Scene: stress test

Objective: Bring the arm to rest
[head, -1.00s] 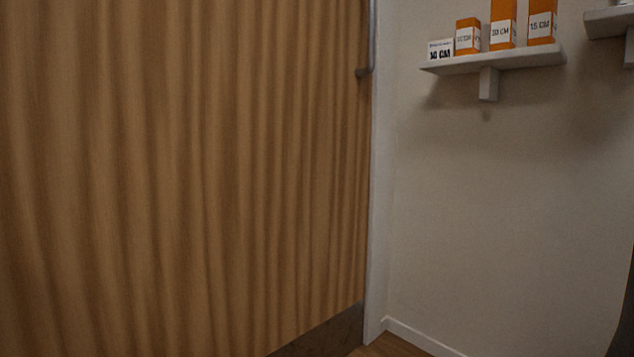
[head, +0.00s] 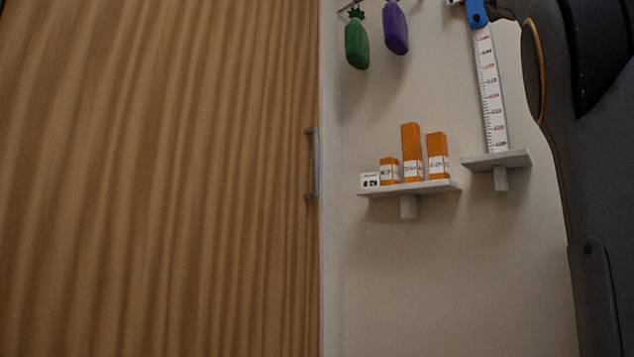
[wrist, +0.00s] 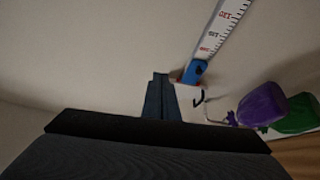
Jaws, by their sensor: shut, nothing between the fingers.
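My gripper (wrist: 160,78) shows in the wrist view as two dark fingers close together, shut with nothing between them. It points toward the pale wall and is near the lower end of a measuring strip as seen there. In the head view a dark part of my arm (head: 600,150) fills the right side; the gripper itself is not seen there.
A wooden door (head: 160,180) with a metal handle (head: 313,165) fills the left. Orange boxes (head: 411,152) stand on a small shelf (head: 430,188). A measuring strip (head: 490,90) rises above another shelf (head: 505,160).

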